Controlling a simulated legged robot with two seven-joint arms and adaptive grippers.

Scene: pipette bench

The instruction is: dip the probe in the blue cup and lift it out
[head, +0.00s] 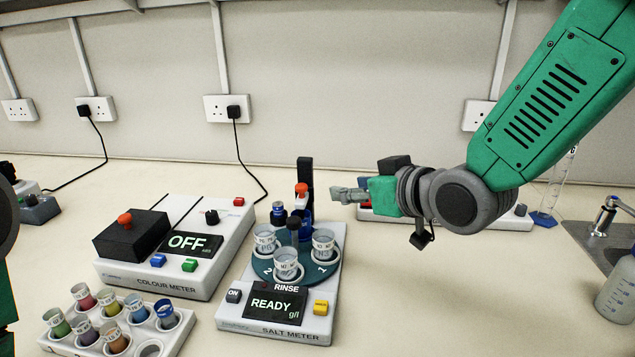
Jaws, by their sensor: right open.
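The salt meter (232,318) stands in the middle of the bench, its screen reading READY. A dark post (306,175) with an orange knob (301,189) rises at its back. A dark part that looks like the probe (294,226) hangs in front of the post, above the turntable (262,268) of clear cups; its tip is hard to make out. A cup with blue contents (167,314) sits at the right of the front-left rack. My right gripper (338,194) is open and empty, pointing left, just right of the post and apart from it. My left gripper is out of view.
The colour meter (150,277), screen OFF, stands left of the salt meter. The rack (178,342) holds several coloured cups. Behind my right gripper lies a long pale device (505,222). A sink tap (606,213) and bottle (618,290) are at right. The bench right of the salt meter is clear.

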